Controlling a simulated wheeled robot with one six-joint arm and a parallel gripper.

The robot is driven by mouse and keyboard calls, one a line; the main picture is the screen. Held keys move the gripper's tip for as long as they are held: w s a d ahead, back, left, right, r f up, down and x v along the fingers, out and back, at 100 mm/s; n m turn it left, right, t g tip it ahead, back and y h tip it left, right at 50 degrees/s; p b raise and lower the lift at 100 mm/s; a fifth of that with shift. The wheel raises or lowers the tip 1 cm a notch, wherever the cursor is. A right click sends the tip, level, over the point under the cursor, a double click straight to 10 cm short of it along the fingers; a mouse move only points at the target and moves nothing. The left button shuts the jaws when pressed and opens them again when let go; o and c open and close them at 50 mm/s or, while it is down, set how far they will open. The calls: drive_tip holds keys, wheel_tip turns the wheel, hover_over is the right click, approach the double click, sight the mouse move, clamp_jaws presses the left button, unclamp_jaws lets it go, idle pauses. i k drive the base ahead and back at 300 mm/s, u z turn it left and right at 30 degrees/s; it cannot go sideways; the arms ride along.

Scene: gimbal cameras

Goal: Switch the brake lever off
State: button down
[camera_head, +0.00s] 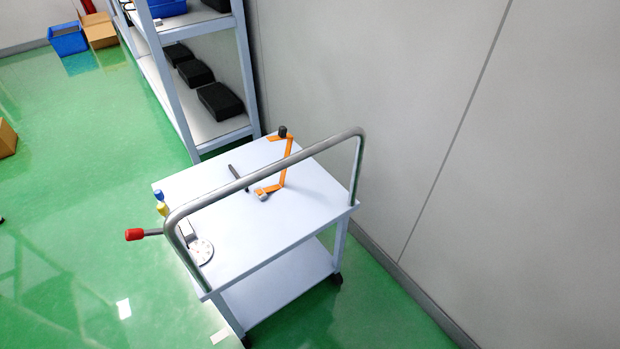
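A lever with a red grip (135,234) sticks out to the left from the near-left corner of a white cart, by the foot of the cart's grey push bar (265,172). It looks like the brake lever and lies about level. Its pivot is partly hidden behind the bar. A round pale disc with a small grey block (203,250) sits on the cart top beside the bar's left foot. My gripper does not show in this view.
The cart top (235,215) carries an orange jointed bracket (283,165) and a dark rod (238,178). Blue (158,195) and yellow (163,209) knobs sit at its left edge. A shelf rack (215,120) stands behind, a wall (450,110) at right. Green floor at left is largely clear.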

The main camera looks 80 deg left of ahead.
sight(136, 234)
drive_tip(key=u, duration=2.85)
drive_tip(key=k, duration=0.3)
drive_tip(key=u, duration=1.6)
drive_tip(key=i, duration=0.6)
drive_tip(key=z, duration=1.2)
